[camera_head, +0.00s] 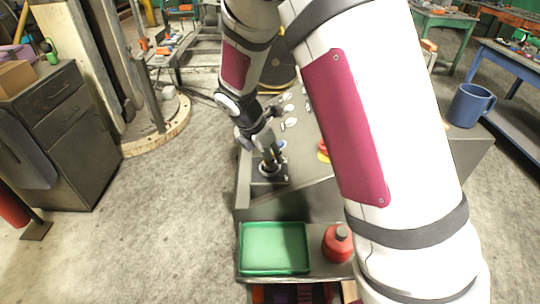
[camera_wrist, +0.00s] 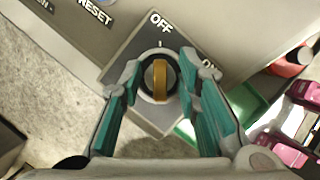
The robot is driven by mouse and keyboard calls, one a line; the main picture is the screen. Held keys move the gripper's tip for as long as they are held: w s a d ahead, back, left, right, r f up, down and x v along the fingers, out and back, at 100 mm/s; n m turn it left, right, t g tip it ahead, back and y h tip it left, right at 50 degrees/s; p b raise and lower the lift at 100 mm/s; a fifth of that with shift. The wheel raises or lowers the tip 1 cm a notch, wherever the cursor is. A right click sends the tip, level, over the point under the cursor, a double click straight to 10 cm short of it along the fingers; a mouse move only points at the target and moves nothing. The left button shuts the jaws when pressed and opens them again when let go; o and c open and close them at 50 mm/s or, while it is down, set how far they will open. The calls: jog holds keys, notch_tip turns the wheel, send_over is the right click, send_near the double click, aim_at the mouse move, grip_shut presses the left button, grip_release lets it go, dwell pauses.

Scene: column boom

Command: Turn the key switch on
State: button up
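The key switch (camera_wrist: 160,78) is a round dark dial with a gold-brown handle, set on a grey plate marked OFF and ON. Its handle points up in the wrist view, towards the OFF mark. My gripper (camera_wrist: 160,90) is open, with one teal-padded finger on each side of the switch. I cannot tell whether the fingers touch it. In the head view my gripper (camera_head: 268,165) is pointed down at the near left corner of the grey console (camera_head: 310,190), and it mostly hides the switch there.
A RESET label (camera_wrist: 95,12) lies beside the switch. A green tray (camera_head: 274,248) and a red bottle (camera_head: 338,243) sit on the console's lower shelf. A red button (camera_head: 323,150) is on the panel. A blue mug (camera_head: 470,105) stands at the right. My arm hides much of the console.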

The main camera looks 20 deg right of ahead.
jog(key=shift+f, duration=0.1)
grip_shut()
jog(key=shift+m, duration=0.3)
jog(key=m+g+b, duration=0.1)
jog(key=m, duration=0.1)
jog(key=shift+w+m, duration=0.1)
jog(key=shift+m, duration=0.3)
jog(key=m+g+b, duration=0.1)
jog(key=m, duration=0.3)
jog(key=shift+g, duration=0.4)
jog(key=m, duration=0.2)
jog(key=m+g+b, duration=0.1)
jog(key=m, duration=0.1)
jog(key=shift+d+m+g+y, duration=0.1)
jog(key=shift+m+g+y, duration=0.2)
jog(key=shift+m, duration=0.1)
jog(key=shift+m+g+y+b, duration=0.4)
jog(key=shift+m+y+b, duration=0.15)
jog(key=shift+m, duration=1.25)
